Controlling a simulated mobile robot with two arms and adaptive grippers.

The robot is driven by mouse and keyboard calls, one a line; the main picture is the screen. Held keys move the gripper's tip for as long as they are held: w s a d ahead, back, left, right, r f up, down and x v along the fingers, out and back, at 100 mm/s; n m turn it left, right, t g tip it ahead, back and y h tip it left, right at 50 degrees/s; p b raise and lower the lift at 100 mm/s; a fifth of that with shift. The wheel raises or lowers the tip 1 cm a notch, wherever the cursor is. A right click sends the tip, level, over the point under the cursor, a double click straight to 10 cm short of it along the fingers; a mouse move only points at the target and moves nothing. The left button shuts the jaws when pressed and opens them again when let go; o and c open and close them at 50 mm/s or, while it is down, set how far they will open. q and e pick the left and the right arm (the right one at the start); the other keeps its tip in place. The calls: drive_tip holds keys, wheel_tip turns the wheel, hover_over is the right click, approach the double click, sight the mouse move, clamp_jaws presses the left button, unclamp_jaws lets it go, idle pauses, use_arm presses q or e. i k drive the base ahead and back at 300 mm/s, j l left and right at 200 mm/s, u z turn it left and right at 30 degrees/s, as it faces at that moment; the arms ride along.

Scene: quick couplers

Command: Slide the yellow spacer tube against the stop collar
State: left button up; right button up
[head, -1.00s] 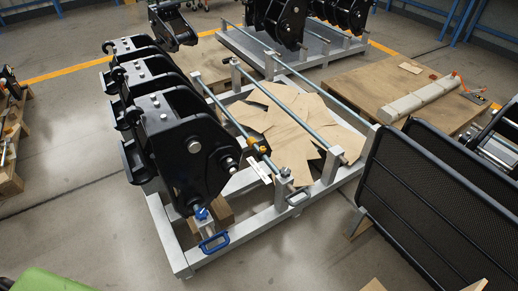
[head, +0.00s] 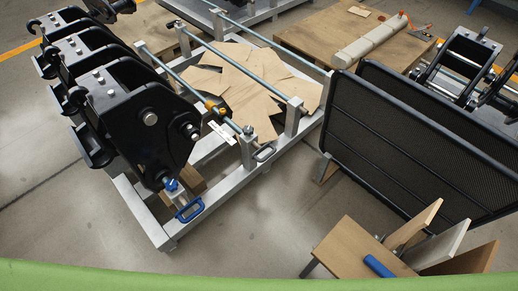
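A small yellow-orange piece (head: 211,106), which looks like the spacer tube, sits around the near left rod (head: 190,84) of the grey steel frame (head: 150,222). A darker ring or knob shows close beside it; I cannot tell if they touch. A white tag (head: 221,132) hangs below. Further along the rod, by the upright post (head: 248,152), is a small dark fitting (head: 248,130); I cannot tell whether it is the stop collar. Neither of my grippers is in view.
Black couplers (head: 150,125) stand on the frame's left side. Blue handled clamps (head: 189,209) are at its front corner. A black mesh panel (head: 420,150) stands to the right. A wooden stand with boards (head: 350,250) and a blue cylinder (head: 379,266) is at lower right. Open floor (head: 245,235) lies between.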

sight(208, 105)
drive_tip(key=i+j+z, duration=0.3)
drive_tip(key=z, duration=0.15)
drive_tip(key=i+j+z, duration=0.25)
drive_tip(key=j+z, duration=0.25)
